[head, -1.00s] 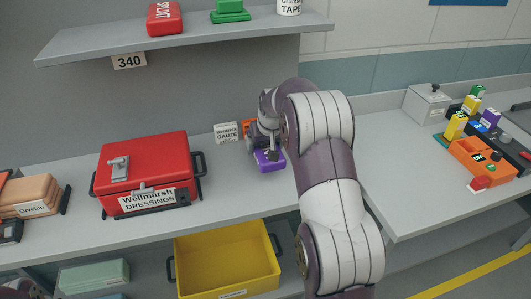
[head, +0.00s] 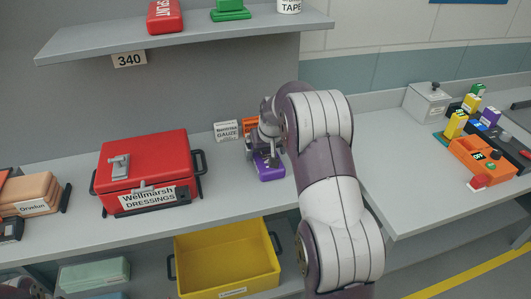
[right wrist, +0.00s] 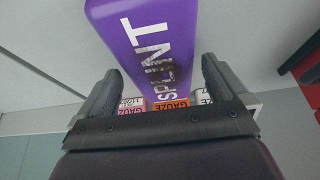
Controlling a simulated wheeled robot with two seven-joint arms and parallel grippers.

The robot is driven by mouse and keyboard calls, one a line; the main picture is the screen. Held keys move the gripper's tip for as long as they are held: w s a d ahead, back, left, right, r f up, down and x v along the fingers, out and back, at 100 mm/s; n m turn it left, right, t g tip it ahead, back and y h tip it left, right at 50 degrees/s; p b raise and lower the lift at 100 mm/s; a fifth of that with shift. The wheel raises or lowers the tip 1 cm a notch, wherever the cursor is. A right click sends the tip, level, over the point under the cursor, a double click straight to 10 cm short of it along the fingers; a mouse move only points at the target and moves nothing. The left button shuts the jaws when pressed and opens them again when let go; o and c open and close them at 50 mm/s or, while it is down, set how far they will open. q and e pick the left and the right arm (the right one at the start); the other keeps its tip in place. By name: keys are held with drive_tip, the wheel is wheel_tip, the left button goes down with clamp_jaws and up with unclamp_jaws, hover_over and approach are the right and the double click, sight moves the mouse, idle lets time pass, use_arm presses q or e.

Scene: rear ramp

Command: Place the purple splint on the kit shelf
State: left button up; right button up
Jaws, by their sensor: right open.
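The purple splint (head: 270,171) lies on the grey counter in the head view, just below my right gripper (head: 266,143). In the right wrist view the splint (right wrist: 150,45) shows its white SPLINT lettering. The fingers of my right gripper (right wrist: 159,68) are apart on either side of the splint's near end, with gaps showing. The raised grey shelf (head: 185,40), labelled 340, holds a red splint box (head: 165,17), a green item (head: 230,10) and a white tape roll (head: 289,6).
A gauze box (head: 227,130) and an orange box (head: 250,125) stand behind the purple splint. A red dressings case (head: 148,165) is to the left. A yellow bin (head: 226,262) is below. The counter between case and splint is clear.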

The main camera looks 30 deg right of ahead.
drive_tip(key=v, duration=1.1)
drive_tip(key=s+a+f+n+g, duration=0.1)
drive_tip(key=s+a+f, duration=0.2)
drive_tip(key=s+a, duration=0.2)
drive_tip(key=s+a+f+n+g, duration=0.1)
drive_tip(key=s+a+f, duration=0.3)
drive_tip(key=s, duration=0.6)
drive_tip(key=s+a+f+n+g+y, duration=0.1)
drive_tip(key=s+a+f, duration=0.3)
drive_tip(key=s+a, duration=0.3)
drive_tip(key=shift+s+a+f, duration=0.25)
drive_tip(key=shift+s+a, duration=0.05)
drive_tip(key=shift+s, duration=0.2)
